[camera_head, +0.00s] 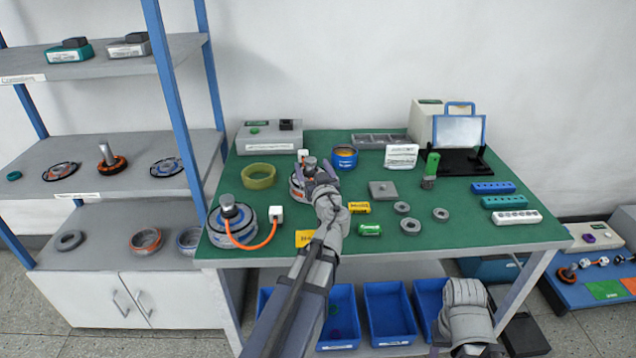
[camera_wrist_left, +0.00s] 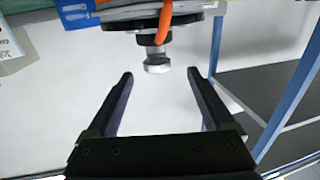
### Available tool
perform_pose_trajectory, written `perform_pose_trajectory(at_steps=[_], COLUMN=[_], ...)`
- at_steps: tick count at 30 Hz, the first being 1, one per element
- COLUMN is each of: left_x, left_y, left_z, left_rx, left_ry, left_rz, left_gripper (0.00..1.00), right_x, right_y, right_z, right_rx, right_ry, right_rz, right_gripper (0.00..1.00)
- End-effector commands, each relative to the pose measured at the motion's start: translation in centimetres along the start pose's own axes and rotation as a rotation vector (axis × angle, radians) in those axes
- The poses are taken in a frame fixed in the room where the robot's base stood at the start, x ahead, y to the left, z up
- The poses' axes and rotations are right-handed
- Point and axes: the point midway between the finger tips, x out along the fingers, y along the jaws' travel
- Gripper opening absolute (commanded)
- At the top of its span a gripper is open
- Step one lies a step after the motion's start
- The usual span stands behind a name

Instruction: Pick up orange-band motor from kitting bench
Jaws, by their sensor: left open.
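The orange-band motor (camera_head: 297,191) stands upright on the green kitting bench (camera_head: 440,255), partly hidden behind my left gripper. My left gripper (camera_head: 319,170) is over its right side in the head view. In the left wrist view the gripper (camera_wrist_left: 160,76) is open, with nothing between its fingers. A motor shaft with a nut (camera_wrist_left: 157,65) and an orange cable shows just beyond the fingertips, centred between them. I cannot tell that motor's band colour for sure. My right arm shows at the bottom right; its fingers are out of view.
A blue-band motor (camera_head: 232,222) with an orange cable stands at the bench's left front. A yellow-green ring (camera_head: 259,176) and a blue-orange can (camera_head: 344,157) are close by. Grey rings and a square plate (camera_head: 383,190) lie right. A shelf (camera_head: 105,165) stands left.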

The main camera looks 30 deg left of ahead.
Motion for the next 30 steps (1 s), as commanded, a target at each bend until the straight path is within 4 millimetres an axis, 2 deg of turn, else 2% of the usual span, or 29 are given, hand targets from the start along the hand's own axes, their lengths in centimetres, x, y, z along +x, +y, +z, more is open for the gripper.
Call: perform_pose_trajectory(at_steps=[8, 16, 25, 30], left_x=[2.5, 3.4, 7.6, 7.8], left_y=[0.1, 0.2, 0.6, 0.5], left_z=[0.0, 0.2, 0.4, 0.4], left_rx=[0.001, 0.001, 0.001, 0.001], left_ry=[-0.001, -0.001, -0.001, -0.001], left_rz=[-0.002, -0.002, -0.002, -0.001], left_gripper=[0.86, 0.86, 0.86, 0.86], right_x=[0.0, 0.1, 0.3, 0.3], right_y=[0.0, 0.0, 0.0, 0.0], right_z=[0.0, 0.0, 0.0, 0.0], right_rx=[0.0, 0.0, 0.0, 0.0], right_ry=[0.0, 0.0, 0.0, 0.0], right_rz=[0.0, 0.0, 0.0, 0.0], right_gripper=[0.5, 0.5, 0.5, 0.5])
